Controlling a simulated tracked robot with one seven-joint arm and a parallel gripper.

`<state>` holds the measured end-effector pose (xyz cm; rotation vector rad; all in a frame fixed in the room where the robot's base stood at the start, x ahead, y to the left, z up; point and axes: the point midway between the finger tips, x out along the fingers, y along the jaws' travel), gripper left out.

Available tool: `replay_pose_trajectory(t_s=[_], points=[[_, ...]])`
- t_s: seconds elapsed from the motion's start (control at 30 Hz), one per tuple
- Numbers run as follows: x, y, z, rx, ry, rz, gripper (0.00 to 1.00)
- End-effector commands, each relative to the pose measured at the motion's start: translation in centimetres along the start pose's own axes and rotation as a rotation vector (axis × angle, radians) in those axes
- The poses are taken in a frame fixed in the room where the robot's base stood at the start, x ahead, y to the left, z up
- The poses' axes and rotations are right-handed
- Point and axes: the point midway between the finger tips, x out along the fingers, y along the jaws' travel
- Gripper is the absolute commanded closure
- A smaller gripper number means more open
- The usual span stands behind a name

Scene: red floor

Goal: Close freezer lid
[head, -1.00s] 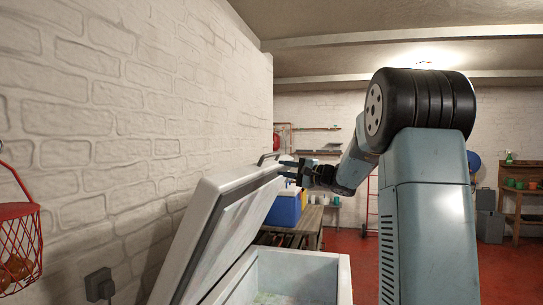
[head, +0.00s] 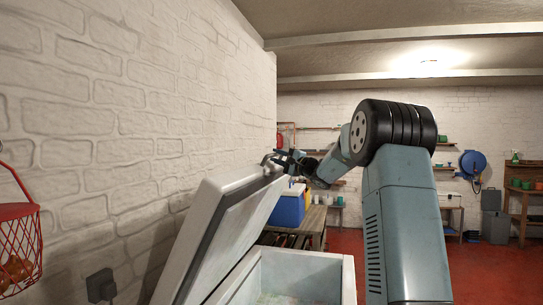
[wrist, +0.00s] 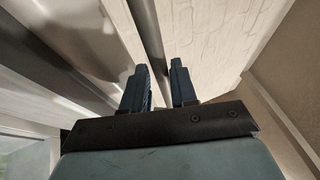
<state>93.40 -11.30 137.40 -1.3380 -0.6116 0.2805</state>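The freezer lid (head: 222,232) is white with a dark seal. It stands raised and tilted toward the brick wall at left in the head view. The white freezer body (head: 300,262) is open below it. A handle (head: 268,164) sits at the lid's far upper edge. My gripper (head: 277,157) is beside that edge, its fingers close to the handle; contact cannot be told. In the wrist view my gripper (wrist: 160,82) has two dark fingers apart, with a dark strip and pale surfaces behind the gap. It looks open, with nothing clearly clamped.
A blue-and-white cooler (head: 290,207) stands on a wooden bench (head: 313,222) beyond the freezer. A red wire basket (head: 17,245) hangs at the left wall. A wall socket (head: 100,285) is near the lid.

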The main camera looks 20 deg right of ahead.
Motion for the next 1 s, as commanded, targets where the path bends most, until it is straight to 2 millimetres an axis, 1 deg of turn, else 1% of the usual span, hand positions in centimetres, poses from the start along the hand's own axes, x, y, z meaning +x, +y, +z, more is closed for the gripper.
replay_pose_trajectory(t_s=[0.03, 0.1, 0.23, 0.4, 0.63, 0.67, 0.93, 1.0], points=[[0.8, 0.0, 0.0, 0.0, -0.002, -0.001, 0.73], [1.7, 0.0, 0.0, 0.0, -0.002, -0.001, 0.73], [2.9, 0.0, 0.0, 0.0, -0.002, 0.0, 0.73], [3.5, 0.0, 0.0, -0.001, 0.0, 0.0, 0.73], [3.5, 0.0, 0.0, -0.001, 0.0, 0.0, 0.73], [3.5, 0.0, 0.0, -0.001, 0.0, 0.0, 0.74], [3.5, 0.1, 0.0, 0.0, 0.0, 0.001, 0.99], [3.5, 0.1, 0.0, 0.0, 0.0, 0.002, 1.0]])
